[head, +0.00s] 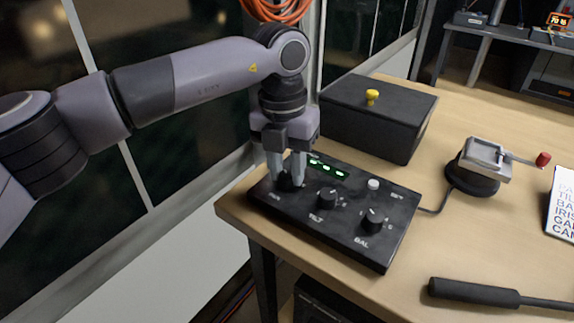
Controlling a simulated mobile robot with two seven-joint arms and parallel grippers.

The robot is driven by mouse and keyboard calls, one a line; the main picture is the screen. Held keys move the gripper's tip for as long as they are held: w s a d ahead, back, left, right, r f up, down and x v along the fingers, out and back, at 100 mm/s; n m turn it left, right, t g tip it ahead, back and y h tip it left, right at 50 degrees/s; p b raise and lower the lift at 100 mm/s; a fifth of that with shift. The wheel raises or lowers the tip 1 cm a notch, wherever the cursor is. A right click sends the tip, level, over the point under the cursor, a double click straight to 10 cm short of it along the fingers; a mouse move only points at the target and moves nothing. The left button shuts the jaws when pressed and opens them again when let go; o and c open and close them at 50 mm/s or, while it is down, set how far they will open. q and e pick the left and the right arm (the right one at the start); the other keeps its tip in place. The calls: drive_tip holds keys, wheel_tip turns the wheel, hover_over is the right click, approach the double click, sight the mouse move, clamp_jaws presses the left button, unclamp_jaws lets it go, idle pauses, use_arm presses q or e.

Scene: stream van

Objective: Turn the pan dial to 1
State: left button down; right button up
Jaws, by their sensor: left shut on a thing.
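A black control panel (349,230) lies on the wooden desk near its left corner. It carries several labelled controls. The pan dial (285,182) is the leftmost one, partly hidden by my fingers. My left gripper (287,178) comes down from above and is shut on the pan dial. The tilt dial (328,197) and the balance dial (373,218) are to its right, untouched. Small green lights (327,168) glow behind the dials. The dial's pointer and number marks are hidden or too small to read. My right gripper does not show.
A black box (378,118) with a yellow knob stands behind the panel. A small crank device (478,165) with a red handle is at the right. A black-handled rod (474,293) lies at the front right. A printed card (562,205) is at the right edge.

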sight(285, 172)
use_arm(q)
drive_tip(key=shift+r, duration=0.15)
drive_tip(key=c, duration=0.8)
unclamp_jaws()
wheel_tip(285, 172, up, 7)
drive_tip(key=shift+a+r, duration=0.1)
drive_tip(key=shift+a, duration=0.05)
